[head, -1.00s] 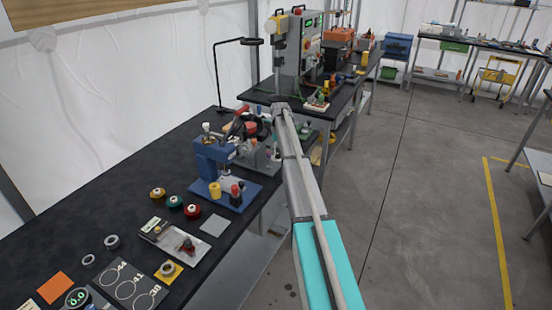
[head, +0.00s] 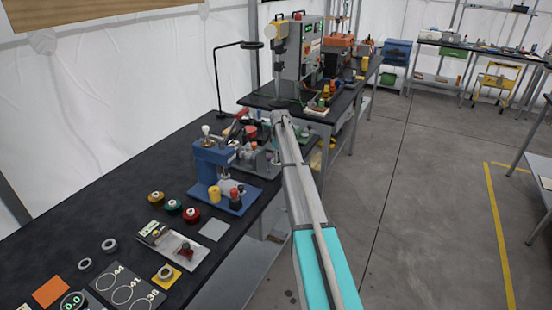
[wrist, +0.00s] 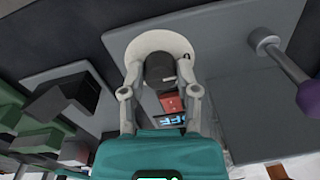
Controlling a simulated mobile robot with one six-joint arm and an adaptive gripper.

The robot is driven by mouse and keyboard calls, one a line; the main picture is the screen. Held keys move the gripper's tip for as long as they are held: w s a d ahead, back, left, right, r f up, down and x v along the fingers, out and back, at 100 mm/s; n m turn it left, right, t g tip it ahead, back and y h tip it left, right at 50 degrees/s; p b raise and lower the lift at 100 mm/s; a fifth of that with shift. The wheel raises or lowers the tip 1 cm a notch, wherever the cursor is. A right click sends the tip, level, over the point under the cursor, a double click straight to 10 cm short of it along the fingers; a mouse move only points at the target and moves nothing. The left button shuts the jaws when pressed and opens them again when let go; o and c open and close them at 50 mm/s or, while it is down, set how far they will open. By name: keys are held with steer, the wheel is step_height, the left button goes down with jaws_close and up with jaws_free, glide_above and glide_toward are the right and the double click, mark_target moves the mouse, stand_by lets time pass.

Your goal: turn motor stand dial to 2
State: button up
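In the wrist view a dark knob (wrist: 160,68) stands on a pale round dial plate (wrist: 137,48); one small dark mark shows at the plate's right side. My gripper (wrist: 160,80) has its two grey fingers apart, one on each side of the knob. A narrow gap seems to show beside the knob, and nothing looks clamped. Below the knob are a red block (wrist: 171,104) and a small blue lit display (wrist: 173,121), whose text I cannot read surely. In the head view my arm hides the dial and most of the gripper (head: 281,122).
A purple-ended lever (wrist: 288,68) stands to the right in the wrist view, and dark and green blocks (wrist: 60,100) to the left. In the head view a blue press (head: 222,170) stands left of my arm on the black bench (head: 105,190). A drill press (head: 280,50) rises behind.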

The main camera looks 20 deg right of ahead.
jaws_close()
steer(key=shift+a, duration=0.35)
steer(key=shift+d, duration=0.15)
